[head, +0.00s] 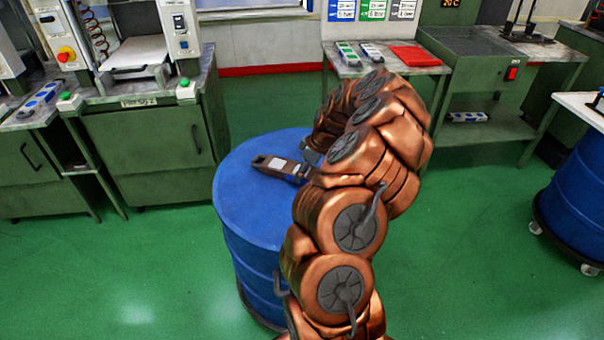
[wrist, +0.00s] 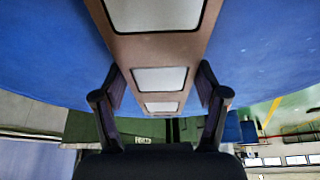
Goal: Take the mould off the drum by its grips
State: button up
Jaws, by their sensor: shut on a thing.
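The mould (head: 272,163), a narrow brown bar with pale square cavities, is over the top of the blue drum (head: 238,188). I cannot tell whether it rests on the drum or is just clear of it. My gripper (head: 306,172) is at the mould's right end, partly hidden behind my copper-coloured arm. In the wrist view the two fingers of my gripper (wrist: 161,88) are shut on both sides of the mould (wrist: 157,48), with the blue drum top (wrist: 50,45) on either side. The mould's grips are not clear to see.
A green press bench (head: 150,150) stands at the back left. A grey table (head: 385,66) with small moulds and a red tray (head: 415,56) is at the back. Another blue drum (head: 575,205) on castors is at the right. The green floor (head: 480,230) between is clear.

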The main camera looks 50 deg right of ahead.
jog(key=c, duration=1)
jog(key=shift+c, duration=0.5)
jog(key=shift+r, duration=0.15)
